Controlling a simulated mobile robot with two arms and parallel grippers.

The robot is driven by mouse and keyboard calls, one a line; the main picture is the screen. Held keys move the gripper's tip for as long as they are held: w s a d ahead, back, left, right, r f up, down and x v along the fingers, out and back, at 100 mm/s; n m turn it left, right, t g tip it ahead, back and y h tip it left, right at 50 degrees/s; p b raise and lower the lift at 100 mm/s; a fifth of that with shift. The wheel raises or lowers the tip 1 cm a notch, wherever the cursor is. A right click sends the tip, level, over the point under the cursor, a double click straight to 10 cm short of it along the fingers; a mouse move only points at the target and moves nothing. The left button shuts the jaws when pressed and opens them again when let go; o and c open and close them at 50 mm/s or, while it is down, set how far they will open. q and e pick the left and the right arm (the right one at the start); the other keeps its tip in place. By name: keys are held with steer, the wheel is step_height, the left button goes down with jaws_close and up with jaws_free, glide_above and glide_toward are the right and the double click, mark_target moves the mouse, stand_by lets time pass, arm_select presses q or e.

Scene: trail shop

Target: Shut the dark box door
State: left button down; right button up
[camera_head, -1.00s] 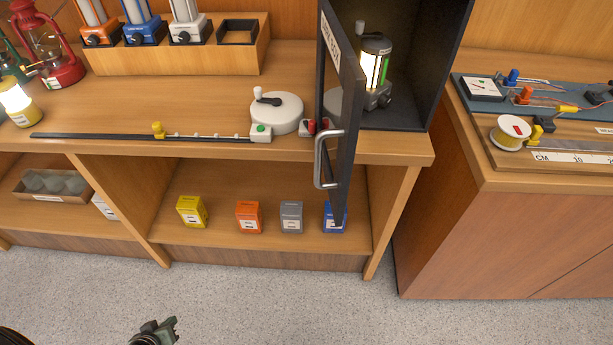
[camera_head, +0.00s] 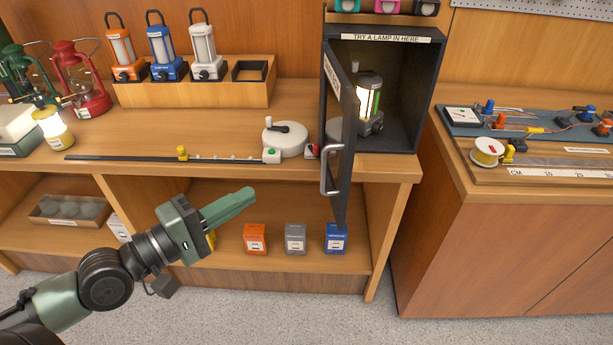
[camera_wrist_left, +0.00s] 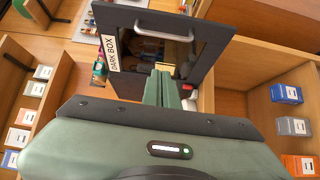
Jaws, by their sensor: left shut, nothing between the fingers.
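The dark box (camera_head: 400,88) stands on the right end of the wooden counter, and a lit lantern (camera_head: 368,100) is inside it. Its dark door (camera_head: 343,135) is hinged at the left side and swung open toward me, with a metal handle (camera_head: 327,172) near its outer edge. My left gripper (camera_head: 250,194) is shut and empty, in front of the lower shelf, left of the door and apart from it. In the left wrist view the door (camera_wrist_left: 215,38) with its label and handle (camera_wrist_left: 164,30) shows beyond my shut fingers (camera_wrist_left: 162,88). My right gripper is out of view.
A white round crank device (camera_head: 285,139) and a long dark rail (camera_head: 150,157) lie on the counter left of the door. Several small boxes, one of them blue (camera_head: 336,238), stand on the shelf below. Another cabinet (camera_head: 500,230) stands at the right.

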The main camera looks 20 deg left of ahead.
arm_select(q)
steer(key=s+d+p+x, duration=0.1)
steer(key=p+x, duration=0.5)
steer(key=x, duration=0.6)
steer(key=shift+d, duration=0.85)
steer(key=shift+s, duration=0.15)
